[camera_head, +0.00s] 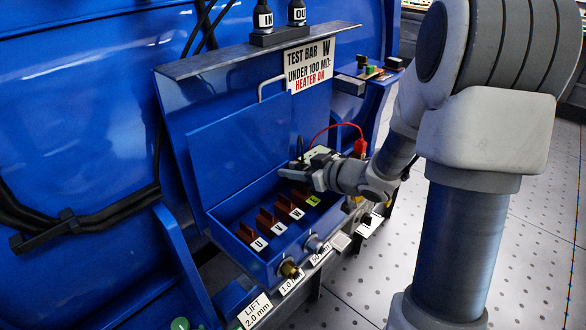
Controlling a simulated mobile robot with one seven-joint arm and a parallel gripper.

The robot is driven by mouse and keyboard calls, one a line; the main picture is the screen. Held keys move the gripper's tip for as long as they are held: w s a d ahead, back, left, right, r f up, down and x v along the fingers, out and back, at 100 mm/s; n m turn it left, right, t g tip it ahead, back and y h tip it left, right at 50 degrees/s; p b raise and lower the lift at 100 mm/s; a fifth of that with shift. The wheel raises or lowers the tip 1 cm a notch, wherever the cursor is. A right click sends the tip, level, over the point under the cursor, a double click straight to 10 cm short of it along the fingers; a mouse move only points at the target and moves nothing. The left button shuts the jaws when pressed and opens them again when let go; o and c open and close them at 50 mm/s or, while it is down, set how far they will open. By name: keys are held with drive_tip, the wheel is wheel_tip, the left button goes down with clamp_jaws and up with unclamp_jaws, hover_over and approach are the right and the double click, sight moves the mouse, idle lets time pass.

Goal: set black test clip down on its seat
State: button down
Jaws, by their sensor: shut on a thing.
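My gripper (287,175) is over the right end of the open blue terminal box (222,228), above the back of the terminal row. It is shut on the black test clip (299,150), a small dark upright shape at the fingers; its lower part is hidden. The clip's seat cannot be made out clearly. Below the gripper are several brown terminal blocks (247,232) with white letter tags and one yellow-green tag (313,200).
A red clip (360,148) on a red lead (338,125) stands right of my gripper, beside a pale box (321,154) partly hidden by it. The box's raised lid (225,140) stands behind. A sign (308,64) hangs above. Brass (289,269) and grey fittings (314,244) protrude in front.

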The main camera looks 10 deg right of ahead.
drive_tip(key=shift+f+b, duration=0.7)
drive_tip(key=shift+f, duration=0.5)
drive_tip(key=c, duration=0.5)
unclamp_jaws()
drive_tip(key=shift+r, duration=0.1)
drive_tip(key=shift+p+v, duration=2.6)
drive_tip(key=shift+v, duration=6.1)
drive_tip(key=shift+w, duration=0.1)
